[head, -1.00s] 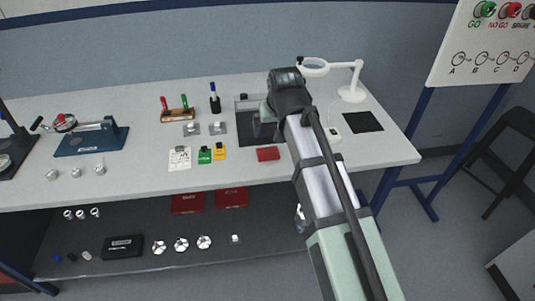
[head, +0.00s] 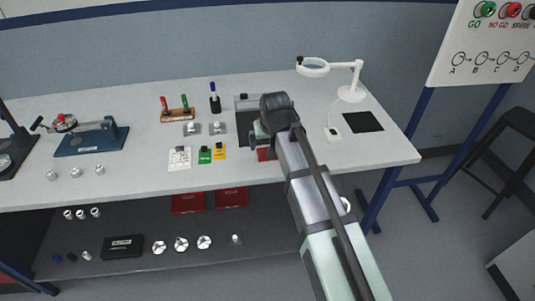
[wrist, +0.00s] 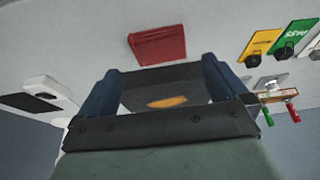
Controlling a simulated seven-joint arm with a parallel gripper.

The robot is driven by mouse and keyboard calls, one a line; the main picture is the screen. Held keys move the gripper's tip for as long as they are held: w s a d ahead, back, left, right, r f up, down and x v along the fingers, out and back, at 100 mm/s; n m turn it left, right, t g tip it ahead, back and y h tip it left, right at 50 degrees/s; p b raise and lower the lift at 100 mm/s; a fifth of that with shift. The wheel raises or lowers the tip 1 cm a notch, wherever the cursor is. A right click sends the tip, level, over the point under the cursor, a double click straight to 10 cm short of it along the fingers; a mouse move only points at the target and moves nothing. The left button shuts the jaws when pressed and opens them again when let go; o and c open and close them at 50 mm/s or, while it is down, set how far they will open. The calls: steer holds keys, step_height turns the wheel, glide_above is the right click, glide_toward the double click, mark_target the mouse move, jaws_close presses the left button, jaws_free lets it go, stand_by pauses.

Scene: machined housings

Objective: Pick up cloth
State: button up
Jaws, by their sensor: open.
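The red folded cloth (wrist: 158,45) lies flat on the bench near its front edge. In the head view only a bit of the cloth (head: 263,155) shows, the rest hidden behind my arm. My gripper (wrist: 160,68) is open with nothing held between its two blue fingers. In the wrist view the cloth lies beyond the fingertips, apart from them.
Green tags (head: 205,155) and yellow tags (head: 220,151) lie left of the cloth. A magnifier lamp (head: 351,92) and black pad (head: 363,122) are on the right. An orange oval (wrist: 167,101) shows between the fingers. Red flat items (head: 231,198) lie on the lower shelf.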

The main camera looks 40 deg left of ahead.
steer(key=shift+x, duration=2.55)
steer(key=shift+s, duration=0.1)
steer(key=shift+c, duration=0.5)
steer(key=c, duration=1)
steer(key=shift+o, duration=0.2)
steer(key=shift+r, duration=0.1)
step_height(320, 180, up, 10)
